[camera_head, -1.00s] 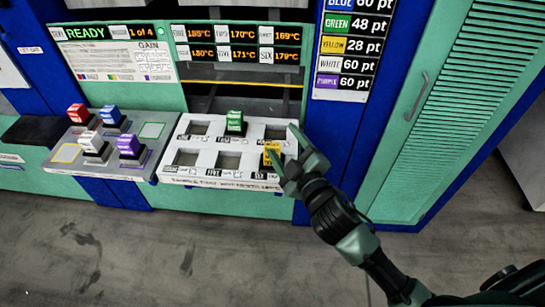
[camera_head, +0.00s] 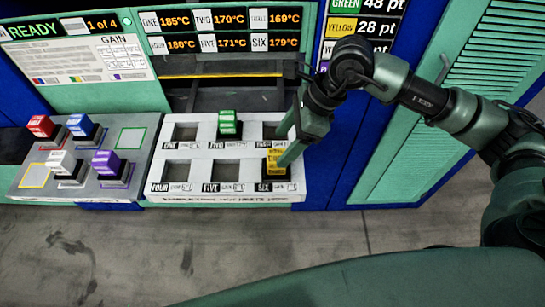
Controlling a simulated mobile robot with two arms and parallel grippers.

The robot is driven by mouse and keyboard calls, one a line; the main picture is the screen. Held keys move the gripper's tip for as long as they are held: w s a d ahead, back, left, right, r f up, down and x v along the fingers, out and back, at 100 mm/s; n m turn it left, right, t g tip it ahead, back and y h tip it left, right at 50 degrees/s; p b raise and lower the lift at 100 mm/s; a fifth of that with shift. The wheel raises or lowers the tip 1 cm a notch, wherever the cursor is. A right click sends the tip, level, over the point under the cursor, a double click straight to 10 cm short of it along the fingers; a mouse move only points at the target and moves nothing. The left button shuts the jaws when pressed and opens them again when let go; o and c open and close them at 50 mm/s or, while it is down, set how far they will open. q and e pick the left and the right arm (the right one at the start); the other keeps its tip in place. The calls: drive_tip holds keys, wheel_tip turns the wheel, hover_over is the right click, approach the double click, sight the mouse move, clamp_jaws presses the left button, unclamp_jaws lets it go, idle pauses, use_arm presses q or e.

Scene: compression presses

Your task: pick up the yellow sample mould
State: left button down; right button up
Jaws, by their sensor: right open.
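The yellow sample mould (camera_head: 274,163) sits in the slot labelled SIX, at the front right of the white slotted tray (camera_head: 240,198). My right gripper (camera_head: 285,148) reaches down from the upper right with its jaws open. Its fingers are at the mould's right side and partly cover it and the slot behind. I cannot tell whether a finger touches the mould. My left gripper is not in view.
A green mould (camera_head: 227,124) stands in slot TWO; slots ONE, FOUR and FIVE are empty. On the grey tray (camera_head: 110,186) to the left are red (camera_head: 40,126), blue (camera_head: 80,124), white (camera_head: 62,163) and purple (camera_head: 106,162) moulds. The press opening is behind.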

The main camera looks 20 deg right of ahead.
sight(278, 155)
drive_tip(key=shift+w+d+f+h+p, duration=0.15)
drive_tip(key=shift+f+p, duration=0.1)
drive_tip(key=shift+f, duration=0.4)
drive_tip(key=shift+d+f+h+p, duration=0.15)
drive_tip(key=shift+f+p, duration=0.1)
drive_tip(key=shift+f, duration=0.35)
drive_tip(key=p+x, duration=0.1)
drive_tip(key=x, duration=0.1)
drive_tip(key=p+x, duration=0.1)
drive_tip(key=x, duration=0.1)
drive_tip(key=shift+w+a+f, duration=0.2)
drive_tip(key=shift+w+a, duration=0.05)
drive_tip(key=shift+a, duration=0.1)
drive_tip(key=shift+f, duration=0.3)
drive_tip(key=c, duration=0.3)
clamp_jaws()
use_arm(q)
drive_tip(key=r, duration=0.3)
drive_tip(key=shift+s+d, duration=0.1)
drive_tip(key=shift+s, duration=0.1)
use_arm(e)
drive_tip(key=shift+w+a+r, duration=0.1)
drive_tip(key=shift+r, duration=0.05)
